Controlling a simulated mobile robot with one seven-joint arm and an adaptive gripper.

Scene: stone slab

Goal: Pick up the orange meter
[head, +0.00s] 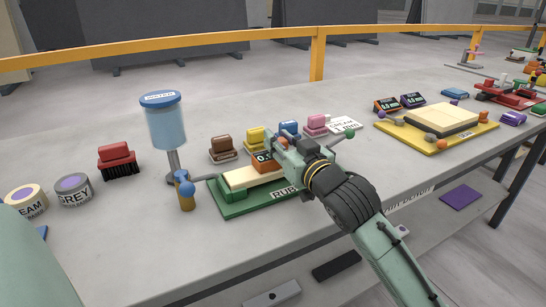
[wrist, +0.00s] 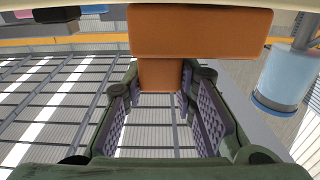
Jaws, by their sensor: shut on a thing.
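The orange meter (head: 265,161) has a dark display and shows at the tip of my gripper (head: 281,153) in the head view. It appears over the cream block (head: 250,178) on the green board (head: 235,208); whether it touches the block I cannot tell. In the wrist view the orange body (wrist: 200,32) fills the top middle, at the fingertips of my gripper (wrist: 160,82). The gripper is shut on it. My gripper and arm hide part of the meter and the board's right side.
A blue-topped dispenser (head: 165,125) stands left of the green board. Several coloured stamp-like blocks, including a brown one (head: 222,150), stand behind it.

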